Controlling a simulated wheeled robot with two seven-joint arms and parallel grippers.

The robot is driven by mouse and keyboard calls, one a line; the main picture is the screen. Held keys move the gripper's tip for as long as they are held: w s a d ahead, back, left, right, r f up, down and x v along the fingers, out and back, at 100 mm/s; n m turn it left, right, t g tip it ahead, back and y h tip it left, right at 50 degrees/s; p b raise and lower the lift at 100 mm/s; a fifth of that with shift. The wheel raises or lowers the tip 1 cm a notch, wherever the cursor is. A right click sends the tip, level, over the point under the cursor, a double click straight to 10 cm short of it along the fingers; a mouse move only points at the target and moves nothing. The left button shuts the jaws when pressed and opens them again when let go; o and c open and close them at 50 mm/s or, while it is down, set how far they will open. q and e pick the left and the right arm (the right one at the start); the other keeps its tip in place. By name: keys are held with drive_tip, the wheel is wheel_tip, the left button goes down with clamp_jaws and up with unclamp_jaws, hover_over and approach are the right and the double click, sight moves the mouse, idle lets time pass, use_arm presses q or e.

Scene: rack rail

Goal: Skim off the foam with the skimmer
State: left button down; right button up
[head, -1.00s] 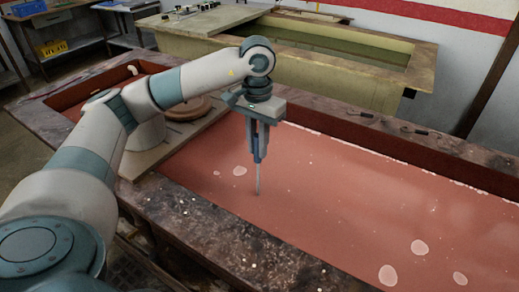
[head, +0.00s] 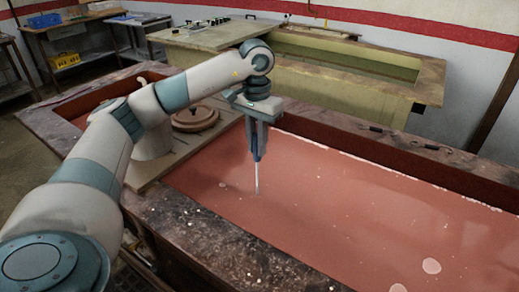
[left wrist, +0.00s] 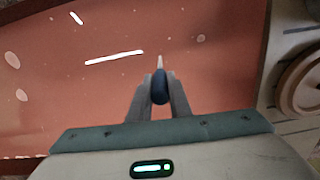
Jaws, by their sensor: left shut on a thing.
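My left gripper (head: 256,148) is shut on the skimmer's dark blue handle, which also shows between the fingers in the left wrist view (left wrist: 159,88). The skimmer (head: 257,178) hangs upright; its thin pale rod reaches down to the reddish liquid (head: 320,210). Its lower end is at or in the surface; I cannot tell how deep. Pale foam patches float on the liquid: a larger one (head: 431,266) lies at the lower right and a small one (head: 222,184) left of the rod. Several patches (left wrist: 12,60) show at the left in the left wrist view. My right gripper is out of view.
A stained stone rim (head: 215,236) surrounds the vat. A board (head: 165,160) across its left end carries a round brown lid (head: 195,118) and a pale vessel (head: 153,140). A yellowish tank (head: 345,83) stands behind. The liquid to the right is open.

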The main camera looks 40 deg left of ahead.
use_arm(q)
drive_tip(key=shift+w+a, duration=0.55)
drive_tip(key=shift+a, duration=0.35)
drive_tip(key=shift+w+a, duration=0.55)
drive_tip(key=shift+a, duration=0.3)
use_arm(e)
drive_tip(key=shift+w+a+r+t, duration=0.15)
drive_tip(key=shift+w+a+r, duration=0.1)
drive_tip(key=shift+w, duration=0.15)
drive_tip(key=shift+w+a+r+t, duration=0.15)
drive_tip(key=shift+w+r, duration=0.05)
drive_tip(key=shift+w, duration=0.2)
